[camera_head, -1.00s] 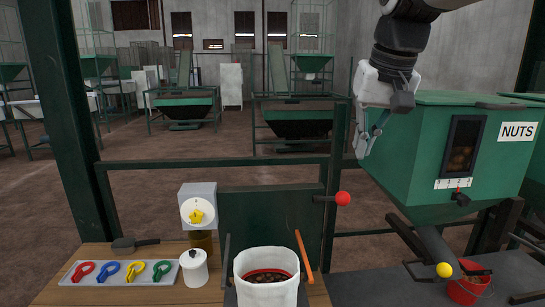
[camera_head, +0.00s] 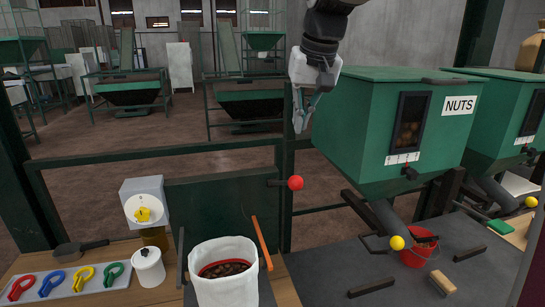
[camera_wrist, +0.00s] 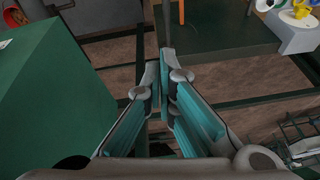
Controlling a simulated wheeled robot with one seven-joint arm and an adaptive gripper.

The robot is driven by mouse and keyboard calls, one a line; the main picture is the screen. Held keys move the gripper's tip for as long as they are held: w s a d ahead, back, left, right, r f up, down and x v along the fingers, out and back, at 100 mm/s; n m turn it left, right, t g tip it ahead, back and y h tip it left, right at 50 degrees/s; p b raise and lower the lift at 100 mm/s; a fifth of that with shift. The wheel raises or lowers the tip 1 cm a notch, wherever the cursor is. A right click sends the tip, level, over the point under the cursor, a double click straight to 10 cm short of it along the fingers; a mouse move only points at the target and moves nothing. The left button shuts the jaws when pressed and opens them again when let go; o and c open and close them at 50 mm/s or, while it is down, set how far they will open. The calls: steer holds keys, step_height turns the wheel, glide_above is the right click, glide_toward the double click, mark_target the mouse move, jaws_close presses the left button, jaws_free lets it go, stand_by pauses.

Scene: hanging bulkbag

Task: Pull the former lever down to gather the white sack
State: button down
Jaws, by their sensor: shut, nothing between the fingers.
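The lever with the red ball knob (camera_head: 296,183) sticks out to the right from the green panel behind the worktable. The white sack (camera_head: 225,280) stands open on the worktable in front of that panel, with brown nuts (camera_head: 226,268) inside a red rim. My gripper (camera_head: 300,125) hangs pointing down, above the red knob and apart from it, beside the left face of the green bin. In the wrist view my gripper's fingers (camera_wrist: 165,65) come together with nothing between them. The red knob is not visible in the wrist view.
The green NUTS bin (camera_head: 370,125) stands close to the right of my gripper. An orange stick (camera_head: 262,243) rises beside the sack. A red bucket (camera_head: 417,254) stands under the bin's chute. A dial box (camera_head: 143,207) and coloured clips (camera_head: 52,283) are at left.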

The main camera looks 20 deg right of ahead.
step_height(320, 180, down, 8)
steer(key=s+a+p, duration=0.1)
steer(key=shift+f, duration=0.25)
steer(key=shift+f, duration=0.1)
stand_by(0.4)
